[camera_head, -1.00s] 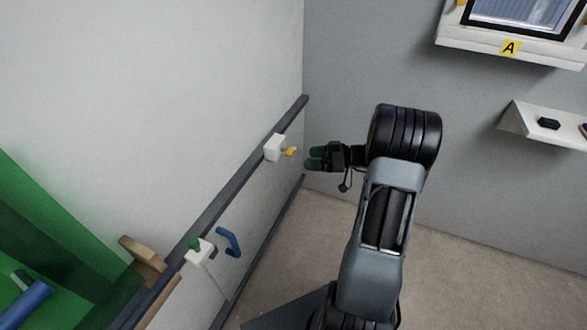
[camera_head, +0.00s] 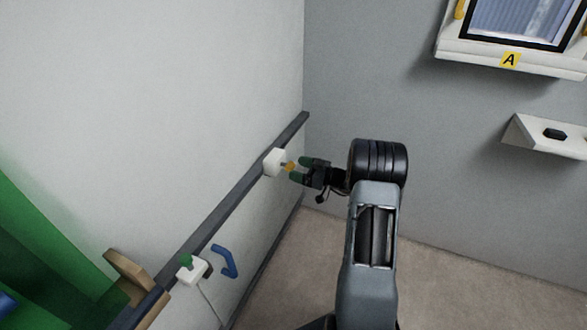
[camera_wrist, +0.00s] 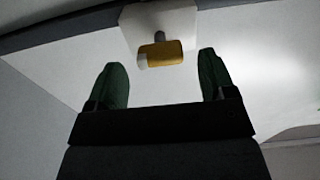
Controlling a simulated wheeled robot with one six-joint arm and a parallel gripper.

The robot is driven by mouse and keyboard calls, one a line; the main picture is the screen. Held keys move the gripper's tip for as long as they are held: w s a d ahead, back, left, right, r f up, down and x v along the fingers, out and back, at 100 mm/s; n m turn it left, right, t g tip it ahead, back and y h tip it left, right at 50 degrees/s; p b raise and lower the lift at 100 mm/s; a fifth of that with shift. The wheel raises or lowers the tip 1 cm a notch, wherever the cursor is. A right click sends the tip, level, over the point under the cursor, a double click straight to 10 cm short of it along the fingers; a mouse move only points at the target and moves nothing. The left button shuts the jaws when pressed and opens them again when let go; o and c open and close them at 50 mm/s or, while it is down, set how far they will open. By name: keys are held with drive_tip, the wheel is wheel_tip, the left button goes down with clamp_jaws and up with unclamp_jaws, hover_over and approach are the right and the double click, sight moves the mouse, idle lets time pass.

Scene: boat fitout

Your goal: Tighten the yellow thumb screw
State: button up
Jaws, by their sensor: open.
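The yellow thumb screw (camera_head: 290,167) sticks out from a white block (camera_head: 274,161) on the dark rail of the left wall. In the wrist view the thumb screw (camera_wrist: 164,54) shows a wide yellow head with a pale left end, on a short grey stem from the white block (camera_wrist: 181,25). My gripper (camera_head: 303,169) is at the screw, its green-tipped fingers open. In the wrist view my gripper (camera_wrist: 162,82) has one finger on each side, with the screw head just beyond the fingertips, between them in line. I see no contact.
A dark rail (camera_head: 226,203) runs along the left wall. Nearer along it are a white block with a green knob (camera_head: 187,262), a blue handle (camera_head: 225,261) and a wooden piece (camera_head: 133,275). A white shelf (camera_head: 540,142) and a window marked A are at right.

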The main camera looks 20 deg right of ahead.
sight(288, 166)
drive_tip(key=shift+x, duration=1.25)
drive_tip(key=shift+c, duration=0.3)
drive_tip(key=c, duration=0.9)
